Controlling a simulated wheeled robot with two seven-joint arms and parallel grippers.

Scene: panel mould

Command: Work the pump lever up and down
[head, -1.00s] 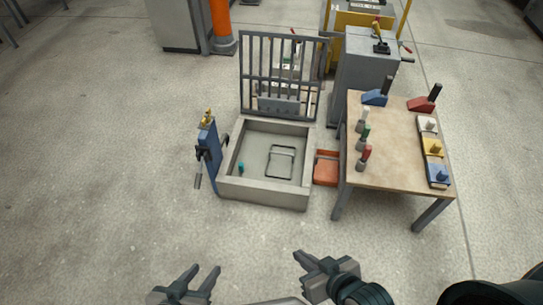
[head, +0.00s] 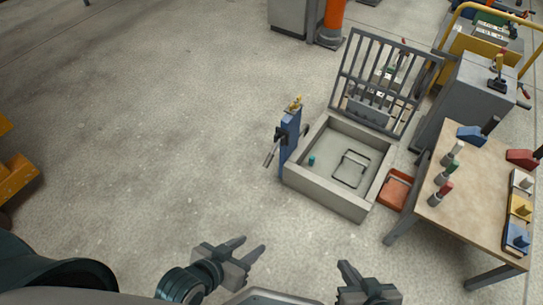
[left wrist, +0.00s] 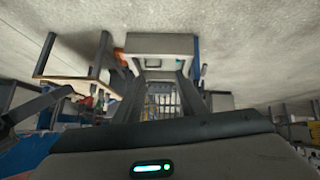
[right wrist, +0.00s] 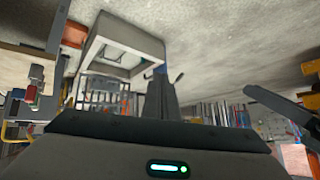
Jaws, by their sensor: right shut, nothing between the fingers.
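The blue pump post (head: 290,145) stands at the left corner of the shallow grey mould box (head: 325,196). Its grey lever (head: 271,152) slants down and left from the post. In the right wrist view the post (right wrist: 160,69) shows just past my fingers. My left gripper (head: 262,247) is open and empty, low in the head view, well short of the pump. My right gripper (head: 345,266) is shut and empty, further right and also well short of the pump. Neither touches the lever.
A barred grey panel (head: 378,85) stands at the box's back edge. An orange tray (head: 396,190) lies right of the box, beside a wooden table (head: 460,220) with several handled pieces. A yellow object (head: 15,170) is at far left. The floor left of the pump is clear.

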